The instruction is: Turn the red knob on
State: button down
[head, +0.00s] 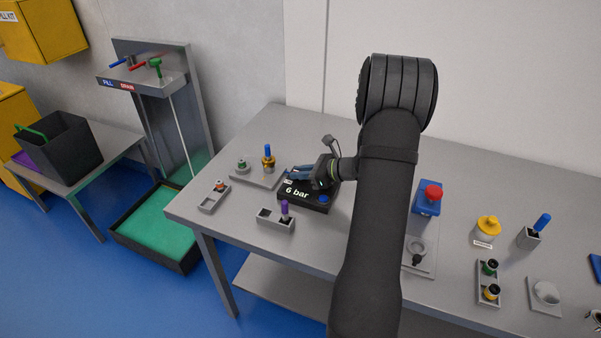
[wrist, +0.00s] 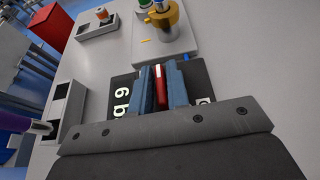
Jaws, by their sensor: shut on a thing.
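A black panel (head: 290,198) marked "6 bar" sits on the grey table, and it also shows under my gripper in the wrist view (wrist: 120,84). My gripper (head: 296,173) is over the panel's back left part. In the wrist view its blue fingers (wrist: 161,88) are shut on a narrow red piece, the red knob (wrist: 162,85), with one finger on each side. The knob's base and any marks beside it are hidden by the fingers. In the head view the gripper hides the knob.
A blue knob (head: 324,198) is on the panel's right part. A brass valve with a blue handle (head: 268,161) stands close behind left. A grey holder with a purple-handled piece (head: 284,208) is in front. A red button on a blue box (head: 432,194) stands right of my arm.

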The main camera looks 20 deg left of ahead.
jog(key=c, duration=1.4)
grip_release()
jog(key=shift+c, duration=0.2)
jog(key=shift+d, duration=0.1)
jog(key=v, duration=1.7)
jog(key=shift+d, duration=0.15)
jog(key=x, duration=1.7)
jog(key=shift+a, duration=0.25)
